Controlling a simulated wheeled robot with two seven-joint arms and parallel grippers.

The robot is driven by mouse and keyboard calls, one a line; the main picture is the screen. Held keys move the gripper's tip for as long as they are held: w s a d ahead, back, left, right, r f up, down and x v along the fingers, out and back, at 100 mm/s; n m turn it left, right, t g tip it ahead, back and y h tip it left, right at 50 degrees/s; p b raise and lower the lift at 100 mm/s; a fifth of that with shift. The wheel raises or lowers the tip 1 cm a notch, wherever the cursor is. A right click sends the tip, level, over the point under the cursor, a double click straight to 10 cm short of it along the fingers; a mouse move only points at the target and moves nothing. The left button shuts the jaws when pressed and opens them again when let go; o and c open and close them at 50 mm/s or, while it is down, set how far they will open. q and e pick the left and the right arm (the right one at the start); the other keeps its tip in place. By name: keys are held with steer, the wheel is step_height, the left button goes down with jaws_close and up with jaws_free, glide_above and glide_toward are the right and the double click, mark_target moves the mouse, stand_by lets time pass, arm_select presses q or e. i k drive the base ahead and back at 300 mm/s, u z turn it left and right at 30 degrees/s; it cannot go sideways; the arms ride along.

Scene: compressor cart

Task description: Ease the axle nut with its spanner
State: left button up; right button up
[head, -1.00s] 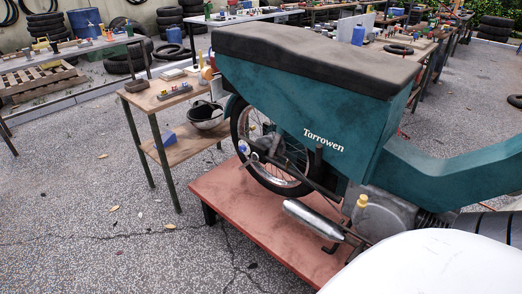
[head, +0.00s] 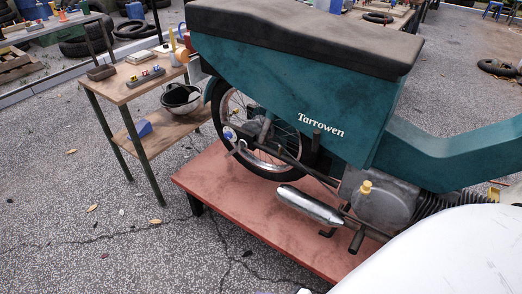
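The teal moped marked "Tarrowen" (head: 320,125) stands on a red platform, with its rear wheel (head: 272,165) toward the side table. A small blue-and-white part (head: 230,134) shows near the wheel's axle end, with a short grey piece below it. It is too small to tell whether this is the axle nut or something on it. I cannot make out a spanner for certain. Neither of my grippers is in view.
A wooden two-shelf side table (head: 135,88) stands left of the wheel, holding a small rack (head: 146,78) with coloured pieces. A dark bowl (head: 181,99) and a blue block (head: 139,130) are on its lower shelf. The red platform (head: 225,190) juts out; pavement left of it is clear.

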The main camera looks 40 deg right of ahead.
mark_target(233, 152)
steer(key=z, duration=0.9)
steer(key=k, duration=0.5)
steer(key=u, duration=1.35)
steer(key=i, duration=2.65)
steer(key=z, duration=1.25)
steer(key=i, duration=0.3)
steer(key=z, duration=0.55)
